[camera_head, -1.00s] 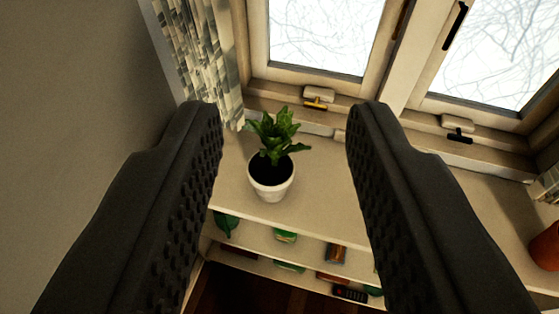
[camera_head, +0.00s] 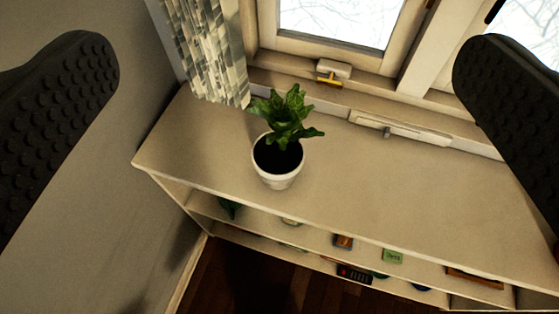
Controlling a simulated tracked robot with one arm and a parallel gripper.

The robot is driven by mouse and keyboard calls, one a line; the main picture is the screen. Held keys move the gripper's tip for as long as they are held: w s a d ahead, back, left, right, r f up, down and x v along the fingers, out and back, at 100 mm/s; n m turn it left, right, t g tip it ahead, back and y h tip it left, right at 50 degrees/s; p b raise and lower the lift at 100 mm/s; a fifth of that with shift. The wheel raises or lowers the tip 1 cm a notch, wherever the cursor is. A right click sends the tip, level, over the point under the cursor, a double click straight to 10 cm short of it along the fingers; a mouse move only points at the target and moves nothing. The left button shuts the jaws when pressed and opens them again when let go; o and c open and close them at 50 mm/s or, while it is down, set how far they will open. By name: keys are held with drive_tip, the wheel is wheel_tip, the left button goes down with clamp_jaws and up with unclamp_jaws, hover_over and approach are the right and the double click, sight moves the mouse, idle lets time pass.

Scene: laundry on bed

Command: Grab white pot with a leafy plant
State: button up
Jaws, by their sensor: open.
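The white pot (camera_head: 279,180) with dark soil and a green leafy plant (camera_head: 287,117) stands upright on the pale top of a low shelf unit (camera_head: 400,195), below the window. My gripper (camera_head: 288,60) is wide open and empty, with one dark studded finger at the left edge of the picture and the other at the right edge. The pot shows in the gap between the fingers, lower than the fingertips in the picture. Neither finger appears to touch it. The exact distance to the pot cannot be told.
Several small items lie on the lower shelves, including a green box (camera_head: 392,256). A patterned curtain (camera_head: 208,50) hangs behind the plant to the left. The window frame (camera_head: 330,55) is behind. A grey wall (camera_head: 110,180) is at left. The shelf top right of the pot is clear.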

drive_tip(key=w+f+g, duration=0.1)
drive_tip(key=w+f, duration=0.4)
drive_tip(key=f, duration=0.4)
drive_tip(key=w+f, duration=0.5)
drive_tip(key=f, duration=0.4)
approach(278, 138)
drive_tip(key=shift+f+g+p, duration=0.2)
drive_tip(key=shift+g+p, duration=0.1)
drive_tip(key=shift+g, duration=0.1)
drive_tip(key=shift+r+b+x, duration=0.2)
drive_tip(key=shift+b+x, duration=0.05)
drive_tip(key=shift+x, duration=1.05)
drive_tip(key=shift+r+b+x, duration=0.2)
drive_tip(key=shift+b+x, duration=0.05)
drive_tip(key=shift+x, duration=1)
drive_tip(key=shift+w+d, duration=0.1)
drive_tip(key=shift+w, duration=0.05)
drive_tip(key=c, duration=1.6)
